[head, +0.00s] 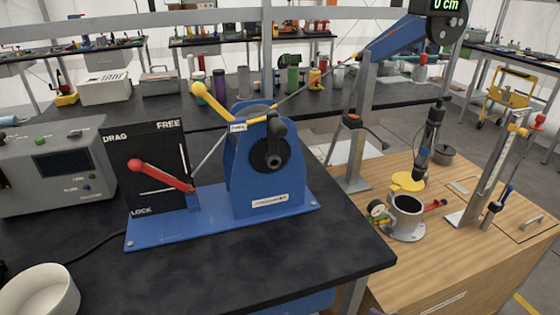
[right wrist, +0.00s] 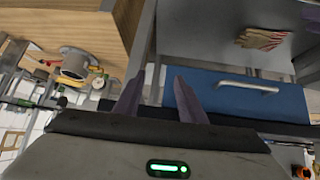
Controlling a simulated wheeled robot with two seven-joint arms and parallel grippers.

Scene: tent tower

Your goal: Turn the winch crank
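The blue winch (head: 243,185) stands on a blue base plate on the black bench in the head view. Its black crank (head: 277,127) is on the side facing me, with the arm up from the round hub (head: 271,157). A yellow lever (head: 212,102) slants up to the left. A red lever (head: 160,174) lies across the black panel marked DRAG, FREE and LOCK, its knob between DRAG and LOCK. Neither gripper shows in the head view. In the right wrist view my right gripper (right wrist: 156,88) has its fingers apart with nothing between them; the winch is not in that view.
A grey instrument box (head: 50,165) and white bowl (head: 40,292) are at left. A wooden table (head: 440,265) at right holds a metal cup (head: 405,212). A display (head: 447,5) reads 0 cm. A blue drawer (right wrist: 235,98) and gloves (right wrist: 262,38) show in the wrist view.

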